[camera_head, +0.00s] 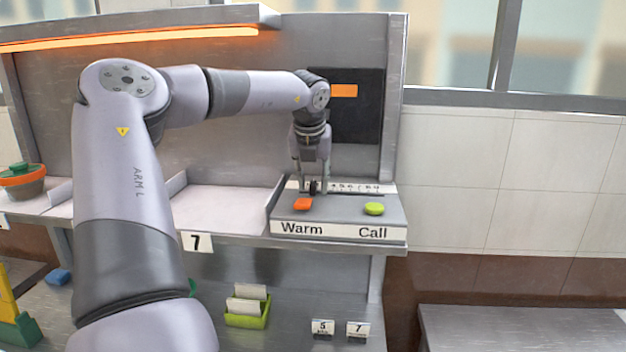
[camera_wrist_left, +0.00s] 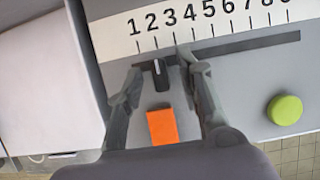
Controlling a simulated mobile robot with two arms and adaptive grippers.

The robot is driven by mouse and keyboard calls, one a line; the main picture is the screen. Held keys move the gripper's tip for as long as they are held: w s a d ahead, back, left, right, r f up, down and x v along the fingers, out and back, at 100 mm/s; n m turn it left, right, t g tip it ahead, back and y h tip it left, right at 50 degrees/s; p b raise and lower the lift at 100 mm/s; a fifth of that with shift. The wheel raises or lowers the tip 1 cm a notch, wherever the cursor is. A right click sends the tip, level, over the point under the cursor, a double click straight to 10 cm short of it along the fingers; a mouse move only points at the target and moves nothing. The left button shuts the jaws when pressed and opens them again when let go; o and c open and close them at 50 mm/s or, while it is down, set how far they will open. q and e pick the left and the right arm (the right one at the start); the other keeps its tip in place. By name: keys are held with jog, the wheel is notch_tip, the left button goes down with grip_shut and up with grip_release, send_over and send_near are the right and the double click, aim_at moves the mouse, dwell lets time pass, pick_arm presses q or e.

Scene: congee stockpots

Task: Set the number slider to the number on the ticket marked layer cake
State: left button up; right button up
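The number slider has a black knob (camera_wrist_left: 160,76) in a dark slot under a number strip (camera_wrist_left: 190,22). The knob stands about under the 2. My left gripper (camera_head: 313,188) is over the slider panel (camera_head: 340,212). In the left wrist view its open fingers (camera_wrist_left: 163,82) are on either side of the knob, with gaps visible. Two small tickets stand low in the head view: one reads 5 (camera_head: 322,328), the other 7 (camera_head: 357,330). Their small words are not legible, so I cannot tell which is marked layer cake. My right gripper is not in view.
An orange button (camera_wrist_left: 162,126) marked Warm lies just in front of the knob, between my fingers. A green button (camera_wrist_left: 285,110) marked Call is to the right. A green holder (camera_head: 246,317) with pale cards stands below. A 7 label (camera_head: 196,242) is on the shelf edge.

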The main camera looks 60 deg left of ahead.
pick_arm(q)
jog(key=v, duration=1.2)
dwell(0.4)
